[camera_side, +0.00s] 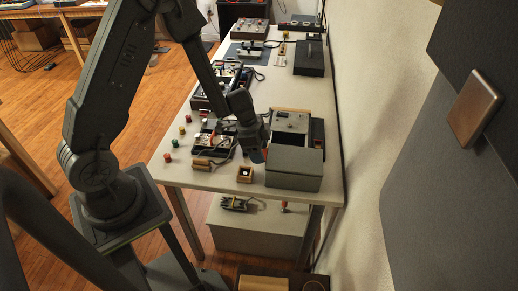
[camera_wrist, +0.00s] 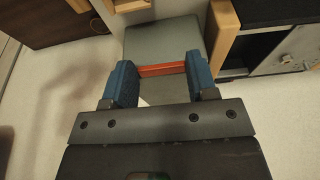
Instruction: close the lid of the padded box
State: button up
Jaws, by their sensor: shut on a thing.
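The padded box appears to be the grey box (camera_side: 294,158) at the near right end of the white table. My gripper (camera_side: 258,156) is at its left side in the side view. In the wrist view my gripper (camera_wrist: 161,84) has its two blue fingers on either side of an orange-red strip (camera_wrist: 162,70), shut on it. The strip runs along the edge of a flat grey-green panel (camera_wrist: 165,42), which looks like the lid. The lid's angle and the hinge cannot be made out, and the arm hides part of the contact in the side view.
A wood-edged case with a metal panel (camera_side: 291,121) stands just behind the grey box. Several coloured knobs stand along the table's left edge. The wall is close on the right.

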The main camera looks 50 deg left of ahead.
jog(key=o, duration=1.3)
jog(key=shift+r, duration=0.15)
jog(key=v, duration=1.3)
jog(key=shift+s+r, duration=0.15)
jog(key=shift+r, duration=0.05)
jog(key=shift+a, duration=0.1)
jog(key=s+d+r+n+t+y, duration=0.1)
jog(key=s+d+r+n, duration=0.3)
jog(key=s+r, duration=0.3)
jog(key=s+d+r+n+t+y, duration=0.1)
jog(key=s+d+r+n+t, duration=0.1)
jog(key=s+r+n, duration=0.3)
jog(key=s+d+r, duration=0.1)
jog(key=s+r, duration=0.1)
jog(key=s, duration=0.1)
jog(key=shift+s+d+r, duration=0.25)
jog(key=shift+s+d, duration=0.15)
